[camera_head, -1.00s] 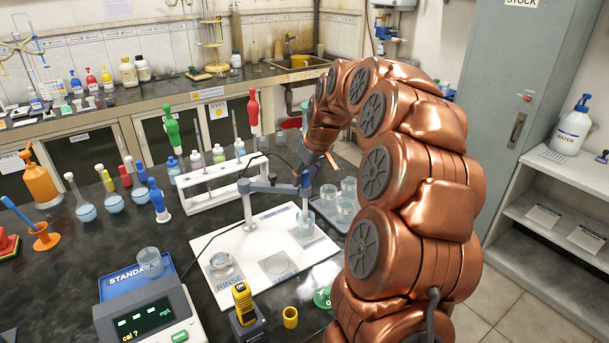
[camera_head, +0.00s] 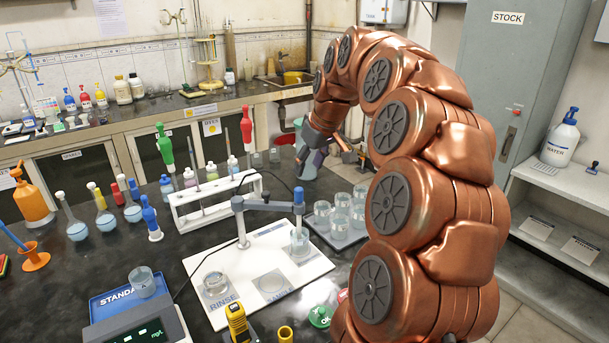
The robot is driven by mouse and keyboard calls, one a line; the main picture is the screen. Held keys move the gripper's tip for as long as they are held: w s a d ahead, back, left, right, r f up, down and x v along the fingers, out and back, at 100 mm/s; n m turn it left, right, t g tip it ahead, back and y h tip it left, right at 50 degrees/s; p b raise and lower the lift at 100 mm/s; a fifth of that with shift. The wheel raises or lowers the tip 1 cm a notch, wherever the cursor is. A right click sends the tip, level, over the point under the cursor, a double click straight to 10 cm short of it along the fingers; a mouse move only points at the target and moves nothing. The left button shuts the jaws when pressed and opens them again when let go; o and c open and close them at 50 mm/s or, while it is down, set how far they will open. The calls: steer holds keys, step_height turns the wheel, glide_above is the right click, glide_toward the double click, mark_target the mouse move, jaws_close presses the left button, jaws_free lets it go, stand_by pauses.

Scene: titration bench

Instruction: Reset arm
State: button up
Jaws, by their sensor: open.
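My copper-coloured arm rises from the bottom right and arches over to the left. My gripper (camera_head: 309,162) hangs at the arm's far end, above the bench behind the glass beakers (camera_head: 340,210). It is open, and nothing shows between its fingers. The electrode arm (camera_head: 268,204) stands on the white board (camera_head: 205,262) with its probe (camera_head: 299,205) over a beaker (camera_head: 300,242). The gripper is behind the probe and apart from it. My arm hides part of the bench's right side.
A white rack (camera_head: 206,209) with pipettes and bottles stands left of the probe. A meter (camera_head: 140,325) and a yellow device (camera_head: 238,322) are near the front. A grey cabinet (camera_head: 520,75) and a shelf (camera_head: 535,170) stand at right.

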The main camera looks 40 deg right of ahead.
steer(key=shift+s+r, duration=0.2)
steer(key=shift+r, duration=0.3)
steer(key=shift+a, duration=0.1)
steer(key=s+a+f+g, duration=0.1)
steer(key=s+a+f, duration=0.15)
steer(key=a, duration=0.35)
steer(key=s+a+f+n+g+y, duration=0.1)
steer(key=s+a+f, duration=0.1)
steer(key=s+a, duration=0.35)
steer(key=s+a+f+g, duration=0.1)
steer(key=s+a+f, duration=0.1)
steer(key=a, duration=0.6)
steer(key=s+a+f+g, duration=0.1)
steer(key=s+a+f, duration=0.1)
steer(key=s, duration=0.5)
steer(key=s+a+f+m+g, duration=0.1)
steer(key=s+a+f, duration=0.1)
steer(key=s+f, duration=0.2)
steer(key=s+a+f+g+h, duration=0.1)
steer(key=s+a+f, duration=0.2)
steer(key=s, duration=0.7)
steer(key=shift+s+f, duration=0.15)
steer(key=shift+f, duration=0.25)
